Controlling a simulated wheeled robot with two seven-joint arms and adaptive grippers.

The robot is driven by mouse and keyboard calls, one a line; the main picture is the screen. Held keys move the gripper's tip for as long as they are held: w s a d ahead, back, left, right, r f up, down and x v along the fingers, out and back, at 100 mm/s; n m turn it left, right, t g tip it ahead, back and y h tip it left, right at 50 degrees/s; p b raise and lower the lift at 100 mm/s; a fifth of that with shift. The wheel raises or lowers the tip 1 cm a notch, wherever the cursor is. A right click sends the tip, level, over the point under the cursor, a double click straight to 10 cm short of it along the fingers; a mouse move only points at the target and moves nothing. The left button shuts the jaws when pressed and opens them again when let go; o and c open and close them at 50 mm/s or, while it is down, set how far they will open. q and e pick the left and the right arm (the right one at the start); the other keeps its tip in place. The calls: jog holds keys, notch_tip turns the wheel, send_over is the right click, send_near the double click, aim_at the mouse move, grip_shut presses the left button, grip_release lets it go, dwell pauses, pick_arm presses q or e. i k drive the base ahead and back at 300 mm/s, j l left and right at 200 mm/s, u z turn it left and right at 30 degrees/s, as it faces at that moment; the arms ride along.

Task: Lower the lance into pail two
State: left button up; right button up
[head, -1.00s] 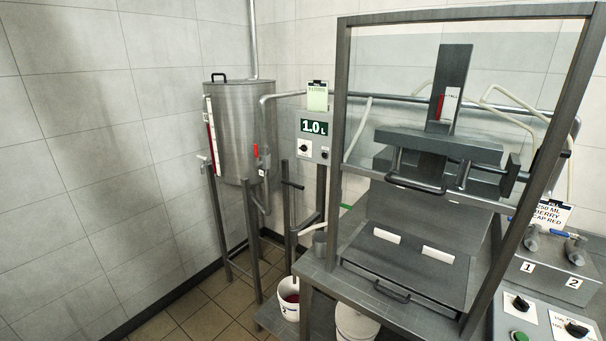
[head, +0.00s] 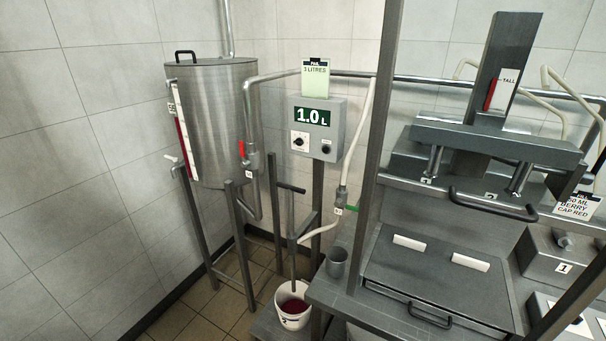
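The lance appears to be the thin upright grey rod (head: 292,240) with a dark cross handle (head: 290,187) at its top. Its lower end meets the mouth of a white pail (head: 291,318) holding dark red liquid. I cannot tell whether the tip is inside the pail or just above it. The pail's number is not readable now. Neither of my grippers is in view.
A steel tank (head: 222,115) on legs stands left of the lance. A grey box (head: 333,140) reading 1.0 L carries a card (head: 316,78) marked 3 litres. A framed bench (head: 440,265) with a grey cup (head: 337,263) stands to the right. Tiled floor (head: 180,315) lies open at left.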

aim_at(290, 188)
jog(key=i+j+z, duration=0.4)
jog(key=j, duration=0.15)
jog(key=j+z, duration=0.2)
jog(key=j, duration=0.15)
jog(key=i+j+z, duration=0.2)
jog(key=j, duration=0.15)
